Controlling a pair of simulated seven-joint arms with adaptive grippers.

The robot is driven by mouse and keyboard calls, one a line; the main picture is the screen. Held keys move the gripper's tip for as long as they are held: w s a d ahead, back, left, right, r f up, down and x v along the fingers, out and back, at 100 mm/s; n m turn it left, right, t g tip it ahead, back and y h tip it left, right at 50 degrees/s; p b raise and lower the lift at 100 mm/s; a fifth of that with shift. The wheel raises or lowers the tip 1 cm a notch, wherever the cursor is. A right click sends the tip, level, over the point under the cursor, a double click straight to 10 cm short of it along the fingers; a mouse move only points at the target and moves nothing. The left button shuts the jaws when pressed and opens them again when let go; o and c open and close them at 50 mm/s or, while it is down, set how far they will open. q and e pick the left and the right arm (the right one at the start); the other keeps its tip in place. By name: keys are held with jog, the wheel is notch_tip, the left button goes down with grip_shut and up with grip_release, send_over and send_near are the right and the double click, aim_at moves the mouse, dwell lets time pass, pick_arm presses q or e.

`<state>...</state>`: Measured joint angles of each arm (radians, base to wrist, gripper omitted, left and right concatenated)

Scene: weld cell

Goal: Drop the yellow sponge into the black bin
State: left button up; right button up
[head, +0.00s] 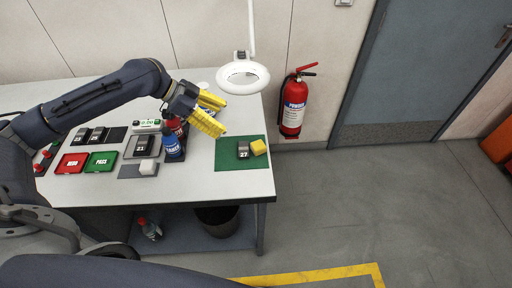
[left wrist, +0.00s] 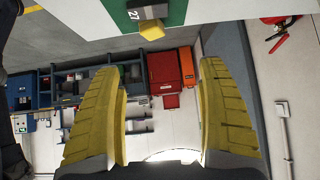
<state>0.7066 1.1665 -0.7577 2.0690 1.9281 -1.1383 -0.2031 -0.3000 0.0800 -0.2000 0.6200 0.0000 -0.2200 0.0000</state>
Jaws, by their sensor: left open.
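The yellow sponge (head: 258,147) lies on the green mat (head: 228,160) at the right end of the table, touching or right beside a dark block marked 27 (head: 243,150). The sponge also shows in the left wrist view (left wrist: 151,29), near the top. The black bin (head: 217,220) stands under the table, its upper part partly hidden by the tabletop. My left gripper (head: 222,117), with yellow fingers, is open and empty above the table, up and left of the sponge. My right gripper is not seen.
Blue and red bottles (head: 172,145) stand below and left of my left gripper. Red and green trays (head: 101,161) and several dark blocks sit further left. A white ring lamp (head: 243,77) hangs over the table's back right. A fire extinguisher (head: 293,104) is on the wall.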

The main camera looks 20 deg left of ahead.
pick_arm(q)
send_near(257, 145)
jog(key=shift+g, duration=0.3)
jog(key=x, duration=0.5)
jog(key=shift+w+d+r, duration=0.2)
jog(key=shift+w+d, duration=0.1)
jog(key=shift+a+x, duration=0.25)
jog(key=shift+x, duration=2.45)
jog(key=shift+f, duration=0.2)
jog(key=c, duration=1.2)
